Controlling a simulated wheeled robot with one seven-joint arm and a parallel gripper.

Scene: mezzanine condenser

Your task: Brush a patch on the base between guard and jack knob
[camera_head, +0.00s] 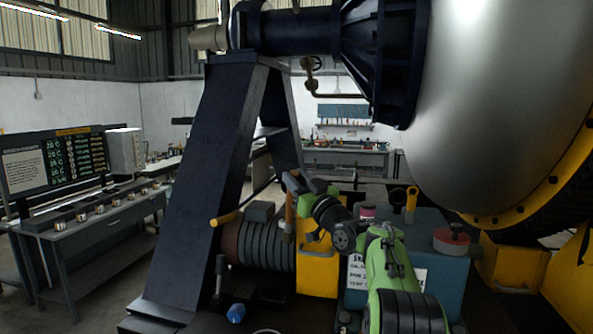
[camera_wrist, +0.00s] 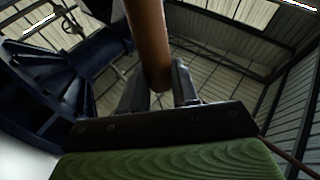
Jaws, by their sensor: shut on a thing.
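My gripper (camera_head: 287,228) is shut on a brown, round handle (camera_head: 290,211), which I take to be the brush's. In the wrist view the handle (camera_wrist: 148,40) stands between the two grey fingers (camera_wrist: 158,88); no bristles can be made out. In the head view my gripper is above the gap between the ribbed motor and a yellow box-shaped cover (camera_head: 317,272), probably the guard. A blue knob (camera_head: 236,313), probably the jack knob, is low and to the left. The dark base (camera_head: 265,296) shows between them, well below my gripper. No patch can be made out.
The ribbed motor (camera_head: 262,246) and a dark slanted support (camera_head: 205,190) stand left of my gripper. A teal box (camera_head: 440,262) with a red knob stands right. A large silver vessel (camera_head: 500,100) hangs above right. A bench with tins (camera_head: 92,210) is far left.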

